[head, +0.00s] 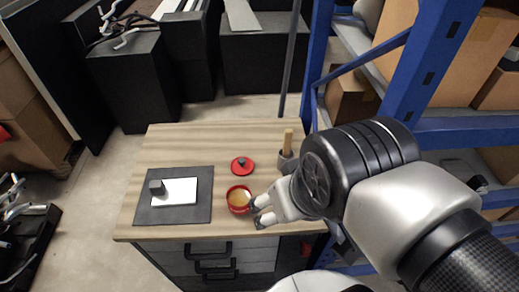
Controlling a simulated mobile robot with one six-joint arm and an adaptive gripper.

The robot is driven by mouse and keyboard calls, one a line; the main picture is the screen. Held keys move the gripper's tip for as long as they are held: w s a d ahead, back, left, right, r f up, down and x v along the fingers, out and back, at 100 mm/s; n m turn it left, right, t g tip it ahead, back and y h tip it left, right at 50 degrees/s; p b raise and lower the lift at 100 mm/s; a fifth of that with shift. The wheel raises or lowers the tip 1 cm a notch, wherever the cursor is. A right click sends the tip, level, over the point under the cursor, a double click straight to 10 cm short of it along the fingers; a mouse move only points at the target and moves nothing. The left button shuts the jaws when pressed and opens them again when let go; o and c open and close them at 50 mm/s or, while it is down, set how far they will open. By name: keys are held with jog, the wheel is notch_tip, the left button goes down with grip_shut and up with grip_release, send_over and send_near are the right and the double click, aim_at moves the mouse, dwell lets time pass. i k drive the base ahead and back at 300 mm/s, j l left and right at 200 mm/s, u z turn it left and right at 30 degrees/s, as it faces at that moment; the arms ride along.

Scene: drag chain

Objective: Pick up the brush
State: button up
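A light wooden handle (288,140), which looks like the brush, stands upright in a small grey holder (286,162) at the right side of the table. Its lower part is hidden in the holder. My gripper (260,213) is at the table's front right, in front of and left of the holder, apart from the handle. Its two fingertips are spread and nothing shows between them. They are close to the right side of a red pot; I cannot tell whether they touch it.
The red pot (239,208) holds something amber; its red lid (242,166) lies behind it. A dark mat (144,205) with a white sheet (176,192) and dark block (156,187) lies left. Blue shelving (412,75) stands right. The wooden table's (180,146) back left is clear.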

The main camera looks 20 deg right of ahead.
aim_at(289, 133)
jog(key=i+j, duration=0.1)
jog(key=j, duration=0.4)
jog(key=j+z, duration=0.1)
jog(key=j, duration=0.35)
jog(key=i+j, duration=0.15)
jog(key=j, duration=0.35)
jog(key=i+l+z, duration=0.2)
jog(key=i, duration=0.2)
